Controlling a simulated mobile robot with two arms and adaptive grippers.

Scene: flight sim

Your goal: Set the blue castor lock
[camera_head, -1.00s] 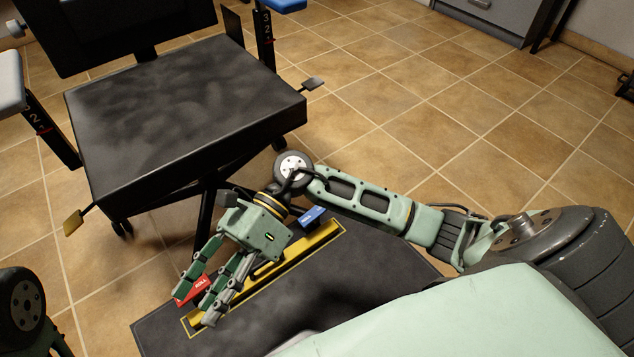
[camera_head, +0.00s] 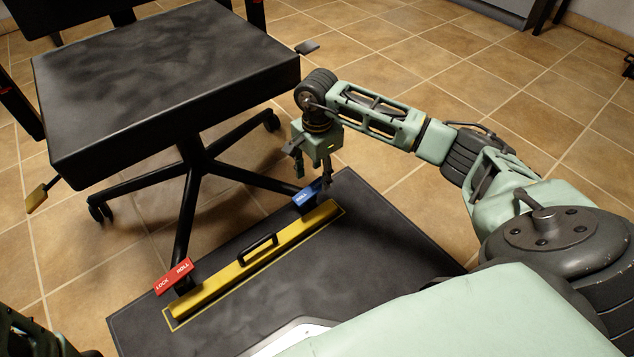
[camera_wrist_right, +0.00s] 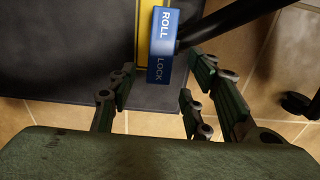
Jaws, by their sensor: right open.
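The blue castor lock (camera_head: 306,196) is a small tilted pedal at the far right end of the yellow bar, by a chair leg. In the right wrist view the blue lock (camera_wrist_right: 162,45) shows ROLL at its far end and LOCK at its near end. My right gripper (camera_head: 327,182) is open and points down just right of the blue lock. In the wrist view the right gripper's fingers (camera_wrist_right: 158,88) spread to either side of the lock's near end, with no visible grip on it. My left gripper is out of view.
A red lock (camera_head: 174,277) marked LOCK and ROLL is at the near left end of the yellow bar (camera_head: 215,278). The bar has a black handle (camera_head: 258,248) and lies on a dark mat (camera_head: 370,235). The black chair seat (camera_head: 170,85) stands behind on castors.

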